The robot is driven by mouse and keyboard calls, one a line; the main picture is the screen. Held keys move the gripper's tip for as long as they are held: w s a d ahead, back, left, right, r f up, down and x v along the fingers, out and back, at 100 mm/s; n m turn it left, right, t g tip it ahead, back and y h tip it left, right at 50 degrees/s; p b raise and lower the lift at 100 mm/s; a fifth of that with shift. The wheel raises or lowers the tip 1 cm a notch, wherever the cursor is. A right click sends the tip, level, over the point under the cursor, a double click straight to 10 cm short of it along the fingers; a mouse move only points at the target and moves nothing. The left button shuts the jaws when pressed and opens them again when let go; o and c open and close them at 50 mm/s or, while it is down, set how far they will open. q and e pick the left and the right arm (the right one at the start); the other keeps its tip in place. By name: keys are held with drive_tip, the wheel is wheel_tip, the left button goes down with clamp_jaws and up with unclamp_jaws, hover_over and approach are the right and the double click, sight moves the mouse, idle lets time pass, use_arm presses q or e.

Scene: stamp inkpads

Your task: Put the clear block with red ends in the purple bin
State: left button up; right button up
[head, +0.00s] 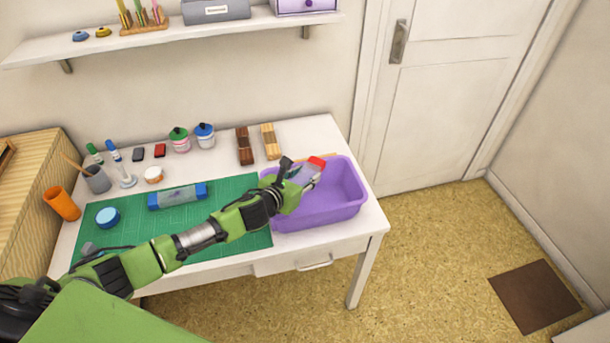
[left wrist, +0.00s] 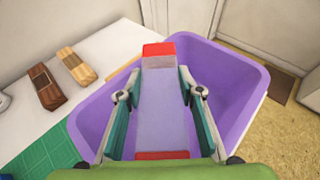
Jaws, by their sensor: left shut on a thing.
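The clear block with red ends (left wrist: 163,105) is between the fingers of my left gripper (head: 302,177), which is shut on it. In the left wrist view, the fingers of my left gripper (left wrist: 160,95) press on its two long sides. The block is held over the purple bin (head: 347,190), whose inside shows around it in the left wrist view (left wrist: 225,85). In the head view one red end (head: 317,161) shows past the fingers. Whether the block touches the bin floor cannot be told. My right gripper is not in view.
A clear block with blue ends (head: 178,196) lies on the green mat (head: 235,190). A shelf (head: 180,32) hangs above.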

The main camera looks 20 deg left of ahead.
use_arm(q)
drive_tip(key=shift+f, duration=0.1)
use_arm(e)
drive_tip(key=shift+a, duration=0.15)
use_arm(q)
drive_tip(key=shift+f, duration=0.35)
drive_tip(key=shift+f+b, duration=0.3)
drive_tip(key=shift+b, duration=0.1)
drive_tip(key=o, duration=1.3)
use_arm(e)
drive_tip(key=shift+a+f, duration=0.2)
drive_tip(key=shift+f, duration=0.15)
use_arm(q)
drive_tip(key=shift+r, duration=0.1)
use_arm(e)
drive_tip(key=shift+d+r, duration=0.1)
